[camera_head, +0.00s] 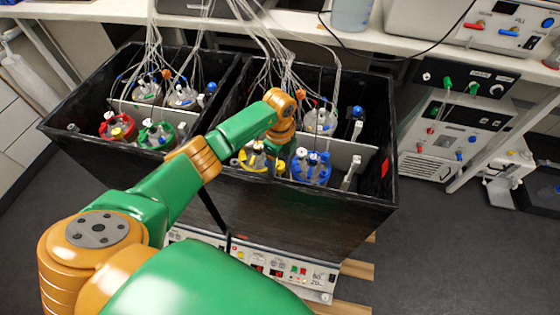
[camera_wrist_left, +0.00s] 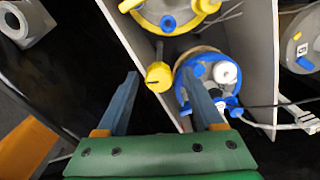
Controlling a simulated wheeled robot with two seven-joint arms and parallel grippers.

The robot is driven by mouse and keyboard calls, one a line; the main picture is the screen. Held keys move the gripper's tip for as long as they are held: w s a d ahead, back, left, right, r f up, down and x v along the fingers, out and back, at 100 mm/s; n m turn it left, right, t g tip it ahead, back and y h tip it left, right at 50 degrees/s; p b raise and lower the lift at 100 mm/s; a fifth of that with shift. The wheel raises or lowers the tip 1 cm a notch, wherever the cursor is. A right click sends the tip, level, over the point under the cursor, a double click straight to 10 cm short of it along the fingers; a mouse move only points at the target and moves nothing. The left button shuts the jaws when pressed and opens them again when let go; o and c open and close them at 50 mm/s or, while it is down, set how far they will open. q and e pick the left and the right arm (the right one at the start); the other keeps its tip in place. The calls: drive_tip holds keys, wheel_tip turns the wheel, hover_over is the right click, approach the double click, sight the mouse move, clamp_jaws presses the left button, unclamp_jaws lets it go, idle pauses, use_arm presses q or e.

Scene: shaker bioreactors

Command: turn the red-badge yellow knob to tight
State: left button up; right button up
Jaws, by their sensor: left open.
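A yellow knob (camera_wrist_left: 158,76) shows in the left wrist view, beside a yellow-rimmed vessel lid (camera_wrist_left: 166,14) and left of a blue-rimmed lid (camera_wrist_left: 208,84). No red badge can be made out on the knob. My left gripper (camera_wrist_left: 161,72) is open, with its two fingers apart and the knob showing between their tips; I see no contact. In the head view the yellow lid (camera_head: 250,160) and blue lid (camera_head: 311,172) sit in the right compartment, partly behind my left wrist, which hides the fingers. A red patch (camera_head: 385,167) is on that compartment's right wall. My right gripper is out of view.
The black box (camera_head: 300,215) has high walls and pale divider plates. Its left compartment holds a red lid (camera_head: 104,130) and a green lid (camera_head: 148,140). Many thin tubes hang from above. Instruments (camera_head: 455,135) stand at the right; the floor there is partly clear.

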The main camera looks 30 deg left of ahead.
use_arm(q)
drive_tip(key=shift+s+r, duration=0.1)
drive_tip(key=c, duration=0.4)
clamp_jaws()
drive_tip(key=m+b, duration=0.1)
drive_tip(key=m, duration=0.4)
drive_tip(key=m+b, duration=0.1)
drive_tip(key=m, duration=0.4)
drive_tip(key=shift+b, duration=0.4)
drive_tip(key=m+b, duration=0.2)
drive_tip(key=m, duration=0.3)
drive_tip(key=shift+m, duration=0.4)
drive_tip(key=shift+m+b, duration=0.7)
drive_tip(key=shift+m, duration=1.1)
